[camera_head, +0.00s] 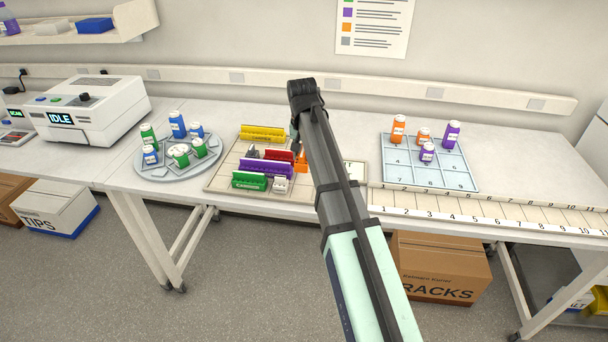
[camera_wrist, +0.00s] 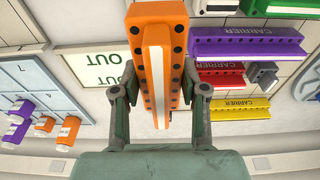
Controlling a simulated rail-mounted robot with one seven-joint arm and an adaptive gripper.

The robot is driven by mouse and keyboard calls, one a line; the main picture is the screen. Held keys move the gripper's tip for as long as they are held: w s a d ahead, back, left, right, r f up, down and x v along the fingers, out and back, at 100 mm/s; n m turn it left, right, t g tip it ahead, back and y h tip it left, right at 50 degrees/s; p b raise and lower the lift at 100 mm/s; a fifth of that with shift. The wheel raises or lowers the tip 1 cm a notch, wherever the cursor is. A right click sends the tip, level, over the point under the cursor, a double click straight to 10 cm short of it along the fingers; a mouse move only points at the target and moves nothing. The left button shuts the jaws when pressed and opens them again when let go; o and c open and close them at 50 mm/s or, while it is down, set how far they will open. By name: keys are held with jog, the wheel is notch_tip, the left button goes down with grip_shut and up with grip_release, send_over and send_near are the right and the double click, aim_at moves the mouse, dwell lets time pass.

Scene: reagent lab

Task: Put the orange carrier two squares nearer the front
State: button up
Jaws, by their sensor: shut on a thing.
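The orange carrier (camera_wrist: 163,60) is a long bar with dark holes along both edges and a pale strip down the middle. My gripper (camera_wrist: 160,92) is shut on it, one finger on each long side. In the head view only a small part of the orange carrier (camera_head: 302,163) shows beside my arm. My arm hides most of the gripper there. The carrier is over the right part of the squared board (camera_head: 222,172). I cannot tell whether it touches the board.
Yellow (camera_head: 263,133), red (camera_head: 280,156), purple (camera_head: 266,169) and green (camera_head: 249,181) carriers stand left of it on the board, with small grey pieces among them. An OUT plate (camera_wrist: 97,75) lies beside the board. A blue tray (camera_head: 458,178) with bottles is further right.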

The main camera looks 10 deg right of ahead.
aim_at(305, 183)
jog(key=shift+f+p, duration=0.85)
jog(key=shift+f, duration=3.9)
jog(key=shift+f, duration=0.1)
jog(key=o, duration=1.2)
jog(key=r, duration=0.4)
jog(key=s+r+b, duration=0.1)
jog(key=r, duration=0.3)
jog(key=r+b, duration=0.1)
jog(key=r, duration=0.3)
jog(key=shift+s+a, duration=0.35)
